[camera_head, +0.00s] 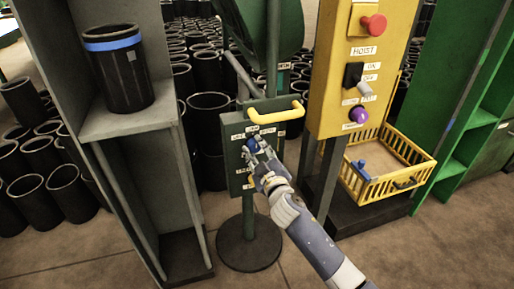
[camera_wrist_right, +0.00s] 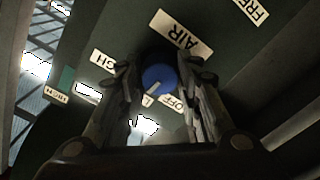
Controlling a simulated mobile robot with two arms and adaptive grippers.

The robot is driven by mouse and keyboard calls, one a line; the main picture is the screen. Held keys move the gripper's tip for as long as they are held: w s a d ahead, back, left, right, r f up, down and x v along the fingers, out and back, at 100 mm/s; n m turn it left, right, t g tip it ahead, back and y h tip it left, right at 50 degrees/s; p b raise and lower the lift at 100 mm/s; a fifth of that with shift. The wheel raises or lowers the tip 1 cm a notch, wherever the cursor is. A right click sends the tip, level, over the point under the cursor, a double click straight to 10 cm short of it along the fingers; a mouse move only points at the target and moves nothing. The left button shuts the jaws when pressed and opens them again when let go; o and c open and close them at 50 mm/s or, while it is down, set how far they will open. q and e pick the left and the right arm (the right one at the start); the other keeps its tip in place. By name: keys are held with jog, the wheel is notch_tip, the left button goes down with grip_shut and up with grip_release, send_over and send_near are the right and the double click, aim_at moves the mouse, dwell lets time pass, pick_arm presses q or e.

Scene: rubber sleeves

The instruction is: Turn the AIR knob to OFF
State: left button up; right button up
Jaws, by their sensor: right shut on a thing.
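The blue AIR knob (camera_wrist_right: 158,76) sits on a dark green panel (camera_wrist_right: 225,60), under a white AIR label (camera_wrist_right: 181,33). A white mark on the knob points down and left, toward a partly hidden label starting with L. The OFF label (camera_wrist_right: 174,103) is just right of that, partly covered. My right gripper (camera_wrist_right: 160,85) is shut on the knob, one finger on each side. In the head view my right gripper (camera_head: 258,158) reaches up to the panel (camera_head: 236,185) from the lower right and hides part of it. My left gripper is out of view.
A yellow handle (camera_head: 276,113) juts from the panel top. To the right stands a yellow control box (camera_head: 335,75) with a red button, above a yellow basket (camera_head: 415,175). A grey shelf (camera_head: 130,122) with a black sleeve (camera_head: 118,75) stands left.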

jog(key=n+p, duration=0.1)
jog(key=n, duration=0.2)
jog(key=shift+n, duration=1.3)
jog(key=n+p, duration=0.1)
jog(key=n, duration=0.2)
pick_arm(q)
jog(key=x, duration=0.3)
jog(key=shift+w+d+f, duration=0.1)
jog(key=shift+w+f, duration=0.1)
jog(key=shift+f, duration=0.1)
pick_arm(e)
jog(key=shift+n, duration=0.6)
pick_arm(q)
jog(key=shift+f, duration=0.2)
pick_arm(e)
jog(key=o, duration=1.1)
